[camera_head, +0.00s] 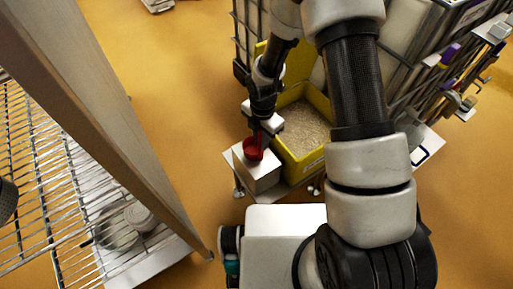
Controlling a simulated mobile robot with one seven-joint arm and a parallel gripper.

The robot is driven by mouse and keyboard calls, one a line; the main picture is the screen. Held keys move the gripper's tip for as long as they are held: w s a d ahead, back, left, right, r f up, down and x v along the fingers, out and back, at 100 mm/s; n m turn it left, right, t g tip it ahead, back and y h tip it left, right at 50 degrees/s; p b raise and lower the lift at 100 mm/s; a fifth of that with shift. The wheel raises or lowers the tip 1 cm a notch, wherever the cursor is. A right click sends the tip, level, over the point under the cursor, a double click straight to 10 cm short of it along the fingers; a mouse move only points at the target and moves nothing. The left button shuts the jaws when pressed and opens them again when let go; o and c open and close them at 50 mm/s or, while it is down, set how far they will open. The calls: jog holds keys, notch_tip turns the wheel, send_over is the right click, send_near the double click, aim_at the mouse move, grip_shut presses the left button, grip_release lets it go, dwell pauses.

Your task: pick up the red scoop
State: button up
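The red scoop (252,150) is at the centre of the head view, on or just above the top of a pale box (257,174). Its bowl shows, and a thin red part rises toward my gripper (262,122). My gripper points down directly above the scoop, with its fingertips at or very near that red part. The fingers are dark and small here, so I cannot tell whether they are closed on it. I also cannot tell whether the scoop touches the box.
A yellow bin (301,163) of grainy material stands right beside the box. A wire cage (400,75) with hanging tools is at the upper right. A wire shelf (40,190) and a tall post (105,110) stand at the left. Orange floor (185,75) lies open between.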

grip_shut()
